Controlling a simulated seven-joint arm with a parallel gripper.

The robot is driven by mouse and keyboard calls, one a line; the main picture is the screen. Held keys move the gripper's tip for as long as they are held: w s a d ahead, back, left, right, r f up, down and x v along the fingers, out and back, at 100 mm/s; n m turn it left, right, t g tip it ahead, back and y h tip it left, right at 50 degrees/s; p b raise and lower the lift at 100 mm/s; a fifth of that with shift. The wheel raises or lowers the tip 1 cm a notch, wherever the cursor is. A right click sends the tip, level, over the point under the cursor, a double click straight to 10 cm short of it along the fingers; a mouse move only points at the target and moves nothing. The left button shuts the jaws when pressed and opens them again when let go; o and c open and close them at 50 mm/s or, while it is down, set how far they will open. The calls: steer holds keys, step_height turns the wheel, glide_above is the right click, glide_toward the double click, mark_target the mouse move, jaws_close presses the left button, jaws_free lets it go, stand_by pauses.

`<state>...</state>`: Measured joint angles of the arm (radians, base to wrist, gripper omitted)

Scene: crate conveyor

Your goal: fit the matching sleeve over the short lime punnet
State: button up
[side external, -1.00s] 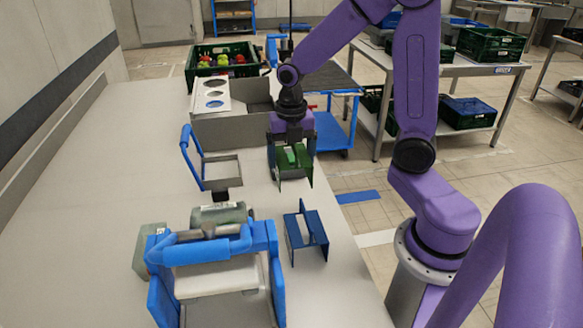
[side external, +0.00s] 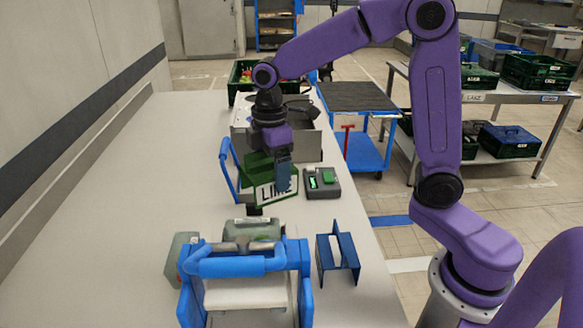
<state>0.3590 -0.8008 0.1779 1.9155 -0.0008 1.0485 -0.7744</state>
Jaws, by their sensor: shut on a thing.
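My gripper (side external: 274,158) is shut on a green sleeve (side external: 257,170) whose white panel reads LIME. It holds the sleeve tilted, over the table just behind the blue-handled press; the sleeve's lower edge is near a dark block, and I cannot tell whether they touch. A dark blue sleeve (side external: 337,260) stands empty on the table at the front right. I cannot make out the short lime punnet; the held sleeve and my gripper may hide it.
A dark device with green parts (side external: 322,183) lies right of the held sleeve. A blue-handled press (side external: 243,266) fills the front, with grey-green blocks beside it. A blue-framed stand (side external: 228,165) is partly hidden behind the sleeve. The table's left side is clear.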

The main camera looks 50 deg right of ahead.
steer(key=a+r+m, duration=0.2)
steer(key=a+m, duration=0.3)
glide_above(255, 221)
steer(key=shift+f, duration=3.55)
steer(key=shift+f, duration=4)
steer(key=o, duration=0.8)
